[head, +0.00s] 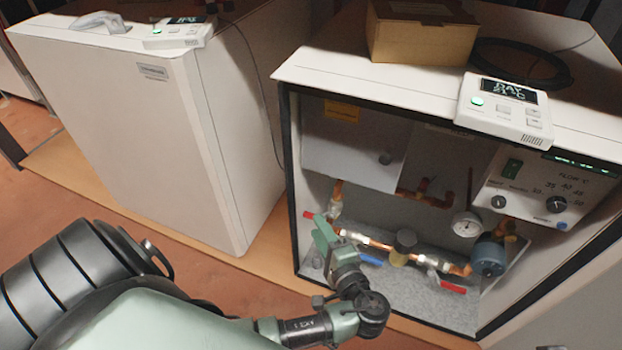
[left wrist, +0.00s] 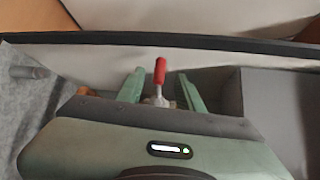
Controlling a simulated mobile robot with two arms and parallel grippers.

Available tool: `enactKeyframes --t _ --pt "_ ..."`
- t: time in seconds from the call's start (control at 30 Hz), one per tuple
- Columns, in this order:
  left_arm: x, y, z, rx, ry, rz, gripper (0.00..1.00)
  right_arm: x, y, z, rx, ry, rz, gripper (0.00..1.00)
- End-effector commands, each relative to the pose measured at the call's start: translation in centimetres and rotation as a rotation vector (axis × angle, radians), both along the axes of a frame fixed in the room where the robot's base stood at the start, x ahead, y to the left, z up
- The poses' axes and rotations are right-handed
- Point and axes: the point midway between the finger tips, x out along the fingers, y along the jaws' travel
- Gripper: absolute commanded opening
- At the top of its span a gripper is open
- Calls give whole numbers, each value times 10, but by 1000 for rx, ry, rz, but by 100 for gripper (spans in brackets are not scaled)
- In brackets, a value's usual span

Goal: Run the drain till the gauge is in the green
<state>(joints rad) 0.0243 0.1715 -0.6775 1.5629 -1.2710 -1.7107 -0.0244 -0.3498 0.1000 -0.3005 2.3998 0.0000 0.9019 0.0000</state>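The open heat pump cabinet (head: 287,180) shows its pipework. A small round white gauge (head: 467,223) sits right of the middle; its needle and colours are too small to read. My left gripper (head: 322,232) is at the lower left of the pipework, beside a red-handled valve (head: 308,214). In the left wrist view a red lever (left wrist: 160,70) stands upright between the two green fingers of my left gripper (left wrist: 162,88). The fingers are apart, with a gap on each side of the lever. My right gripper is not in view.
A blue handle (head: 370,260) and another red handle (head: 453,287) are on the lower pipes, near a blue round pump (head: 487,259). A thermostat (head: 505,110) and cardboard box (head: 422,35) sit on top. A closed white unit (head: 130,120) stands left.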

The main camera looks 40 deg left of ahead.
Motion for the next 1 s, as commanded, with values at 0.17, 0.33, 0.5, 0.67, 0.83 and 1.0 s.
enactKeyframes --t 0.17,0.33,0.5,0.67,0.83,1.0 --pt "15 27 -6 2 -1 0 37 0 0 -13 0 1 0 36" --pt "25 44 -9 -1 0 0 37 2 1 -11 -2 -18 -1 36" --pt "28 50 -8 -3 -1 -1 37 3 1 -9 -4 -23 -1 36" --pt "28 49 -8 -4 0 -1 37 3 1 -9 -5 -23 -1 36" --pt "28 49 -8 -3 1 -1 0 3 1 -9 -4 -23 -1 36" --pt "28 49 -8 -5 0 -1 0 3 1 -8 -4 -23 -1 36"
